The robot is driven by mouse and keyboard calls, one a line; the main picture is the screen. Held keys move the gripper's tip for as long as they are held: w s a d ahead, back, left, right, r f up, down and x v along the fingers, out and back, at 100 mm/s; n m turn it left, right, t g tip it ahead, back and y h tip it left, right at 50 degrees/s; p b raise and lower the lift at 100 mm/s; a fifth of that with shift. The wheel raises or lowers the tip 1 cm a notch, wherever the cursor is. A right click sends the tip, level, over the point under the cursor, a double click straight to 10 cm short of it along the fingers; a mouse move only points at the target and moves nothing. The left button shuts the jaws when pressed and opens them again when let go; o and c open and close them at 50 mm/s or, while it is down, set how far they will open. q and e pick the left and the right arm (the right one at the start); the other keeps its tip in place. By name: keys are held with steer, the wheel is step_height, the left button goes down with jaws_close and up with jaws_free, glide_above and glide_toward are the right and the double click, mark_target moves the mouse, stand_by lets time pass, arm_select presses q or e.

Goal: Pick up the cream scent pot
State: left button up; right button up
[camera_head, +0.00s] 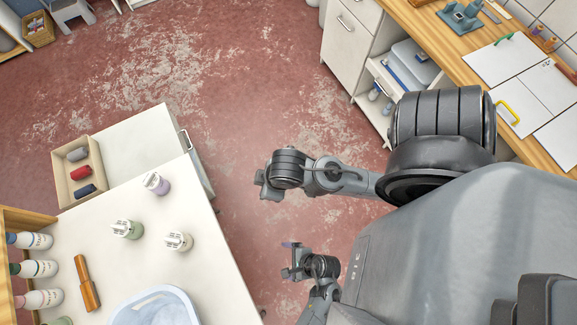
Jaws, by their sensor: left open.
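The cream scent pot (179,241) stands upright on the white tabletop (215,270), near its right edge. A green-tinted pot (128,229) stands to its left and a lilac pot (157,184) stands above it in the picture. My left gripper (288,262) is the lower one, open and empty. It is apart from the cream pot, to its right, past the table edge and over the floor. My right gripper (262,186) is higher in the picture, also over the floor. Its fingers are partly hidden by its wrist, so its opening is unclear.
A blue-white tub (155,306) stands below the pots. A brown wooden object (86,283) and several bottles (37,268) are at the left. A box of rolls (60,189) is at the upper left. A wooden counter (440,50) runs along the upper right.

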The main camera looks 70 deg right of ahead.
arm_select(q)
steer(key=w+a+r+m+t, duration=0.1)
steer(key=w+a+m+t, duration=0.15)
steer(key=w, duration=0.55)
steer(key=w+a+r+m+t, duration=0.1)
steer(key=w+a+t, duration=0.15)
steer(key=w, duration=0.45)
steer(key=m+t+h, duration=0.1)
steer(key=t, duration=0.1)
glide_toward(186, 244)
steer(key=x, duration=0.4)
steer(key=shift+w+d+r, duration=0.15)
steer(key=shift+w+d, duration=0.05)
steer(key=shift+d, duration=0.1)
steer(key=shift+x, duration=0.9)
steer(key=shift+w+a+f, duration=0.15)
steer(key=shift+w+f, duration=0.25)
steer(key=shift+w, duration=0.35)
steer(key=shift+w+a+f, duration=0.2)
steer(key=shift+w+f, duration=0.15)
steer(key=shift+w, duration=0.4)
steer(key=shift+w+d+f, duration=0.1)
steer(key=shift+w+f, duration=0.15)
steer(key=shift+w, duration=0.2)
steer(key=shift+w+f, duration=0.15)
steer(key=shift+w, duration=0.3)
steer(key=c, duration=1.2)
